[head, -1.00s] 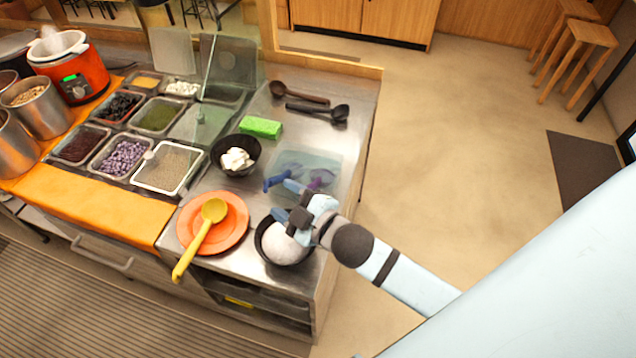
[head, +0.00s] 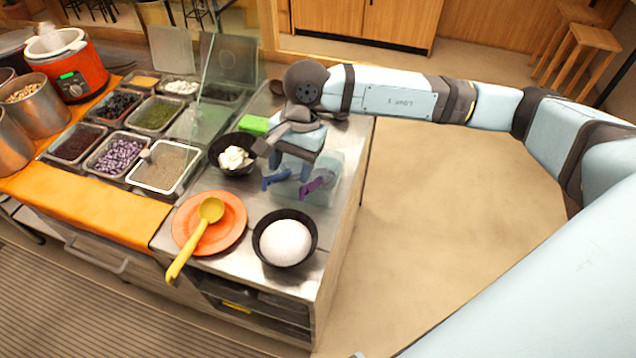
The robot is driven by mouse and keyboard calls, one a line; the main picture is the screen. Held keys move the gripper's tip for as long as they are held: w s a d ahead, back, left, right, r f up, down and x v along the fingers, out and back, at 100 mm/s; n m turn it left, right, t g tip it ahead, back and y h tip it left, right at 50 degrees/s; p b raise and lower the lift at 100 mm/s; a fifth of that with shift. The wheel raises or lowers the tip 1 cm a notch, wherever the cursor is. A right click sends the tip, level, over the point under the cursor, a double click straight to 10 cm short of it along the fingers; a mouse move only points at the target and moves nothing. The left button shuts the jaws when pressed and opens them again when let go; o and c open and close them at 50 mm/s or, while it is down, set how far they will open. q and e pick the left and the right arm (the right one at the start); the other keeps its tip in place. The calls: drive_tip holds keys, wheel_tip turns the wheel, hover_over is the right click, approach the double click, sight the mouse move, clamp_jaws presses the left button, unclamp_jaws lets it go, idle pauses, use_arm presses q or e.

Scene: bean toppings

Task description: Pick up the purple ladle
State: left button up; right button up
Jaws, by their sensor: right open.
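The purple ladle (head: 318,183) lies in a clear bin (head: 325,200) on the steel counter. Only part of it shows, at the bin's near side. A blue ladle (head: 275,178) lies to its left, in the same bin. My right gripper (head: 291,170) hangs over the bin with its fingers pointing down. It is open and empty, above and slightly left of the purple ladle. I cannot tell how far above the ladle the fingertips are. My left gripper is not in view.
A black bowl with a white mound (head: 285,242) stands in front of the bin. A black bowl with white pieces (head: 235,158) stands to the left, near a green block (head: 253,125). A yellow ladle (head: 205,225) rests on an orange plate (head: 235,215).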

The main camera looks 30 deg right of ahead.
sight(311, 183)
drive_tip(key=w+d+r+t+h, duration=0.1)
drive_tip(key=w+d+h, duration=0.2)
drive_tip(key=d, duration=0.3)
drive_tip(key=shift+n, duration=0.4)
drive_tip(key=f, duration=0.4)
drive_tip(key=f+p, duration=0.1)
drive_tip(key=f, duration=0.2)
drive_tip(key=shift+s+d+f, duration=0.2)
drive_tip(key=shift+f, duration=0.2)
drive_tip(key=f+p, duration=0.1)
drive_tip(key=f, duration=0.1)
drive_tip(key=a+f+p, duration=0.1)
drive_tip(key=f, duration=0.1)
drive_tip(key=shift+s+f, duration=0.1)
drive_tip(key=shift+f, duration=0.15)
drive_tip(key=shift+d+f, duration=0.1)
drive_tip(key=shift+f, duration=0.4)
clamp_jaws()
